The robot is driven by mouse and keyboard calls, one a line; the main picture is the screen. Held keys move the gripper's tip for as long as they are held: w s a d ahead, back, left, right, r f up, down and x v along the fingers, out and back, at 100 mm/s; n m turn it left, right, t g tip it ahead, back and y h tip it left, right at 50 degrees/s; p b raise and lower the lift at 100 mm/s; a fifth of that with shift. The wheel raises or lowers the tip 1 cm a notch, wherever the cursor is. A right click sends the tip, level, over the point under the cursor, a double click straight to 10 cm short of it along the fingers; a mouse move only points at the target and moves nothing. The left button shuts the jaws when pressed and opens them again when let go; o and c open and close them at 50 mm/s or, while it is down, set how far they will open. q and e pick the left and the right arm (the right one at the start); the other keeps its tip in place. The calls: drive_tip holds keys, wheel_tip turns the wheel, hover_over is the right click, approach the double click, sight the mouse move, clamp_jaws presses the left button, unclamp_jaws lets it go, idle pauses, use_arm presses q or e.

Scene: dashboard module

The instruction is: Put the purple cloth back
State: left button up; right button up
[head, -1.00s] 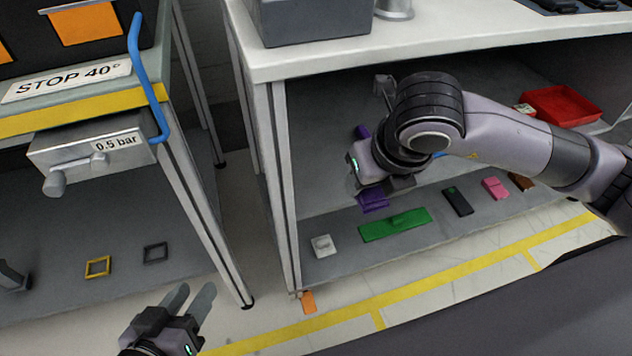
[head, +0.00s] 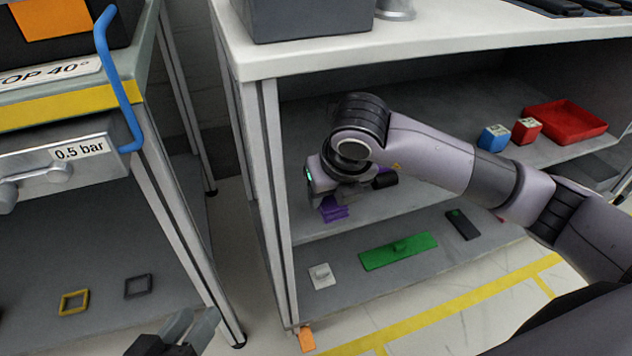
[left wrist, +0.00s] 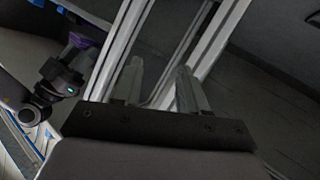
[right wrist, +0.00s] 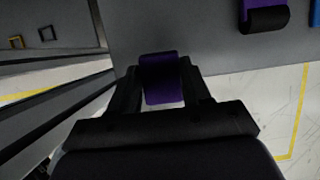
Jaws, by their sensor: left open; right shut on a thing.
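The purple cloth (head: 335,210) hangs from my right gripper (head: 328,196) in front of the middle shelf of the right-hand cabinet. In the right wrist view the cloth (right wrist: 164,82) sits between the shut fingers, hanging beyond their tips. Whether it touches the shelf I cannot tell. My left gripper (head: 192,328) is open and empty, low at the front. Its parted fingers also show in the left wrist view (left wrist: 160,75). Another purple thing with a black end (right wrist: 263,12) shows at the top of the right wrist view.
A green pad (head: 385,254), a white block (head: 321,277) and a dark block (head: 463,225) lie on the low shelf. Blue (head: 494,137) and red (head: 526,130) boxes and a red tray (head: 567,122) stand further right. The cabinet's front post (head: 272,190) is left of my right gripper.

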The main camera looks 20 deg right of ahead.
drive_tip(key=w+b, duration=0.1)
drive_tip(key=w, duration=0.5)
drive_tip(key=shift+a, duration=0.1)
drive_tip(key=shift+w, duration=0.55)
drive_tip(key=shift+w+f+b, duration=0.1)
drive_tip(key=shift+f+b, duration=0.3)
drive_tip(key=shift+f, duration=0.05)
wheel_tip(320, 180, down, 2)
drive_tip(key=shift+f+b, duration=0.25)
drive_tip(key=shift+b, duration=0.35)
drive_tip(key=shift+f, duration=0.15)
use_arm(q)
drive_tip(key=shift+s+a+f+m+t+y, duration=0.1)
drive_tip(key=shift+a+m+t+y, duration=0.15)
drive_tip(key=shift+a, duration=0.25)
drive_tip(key=shift+s+a+f+m+t+y, duration=0.1)
drive_tip(key=shift+a+m+t, duration=0.05)
drive_tip(key=shift+a+t, duration=0.3)
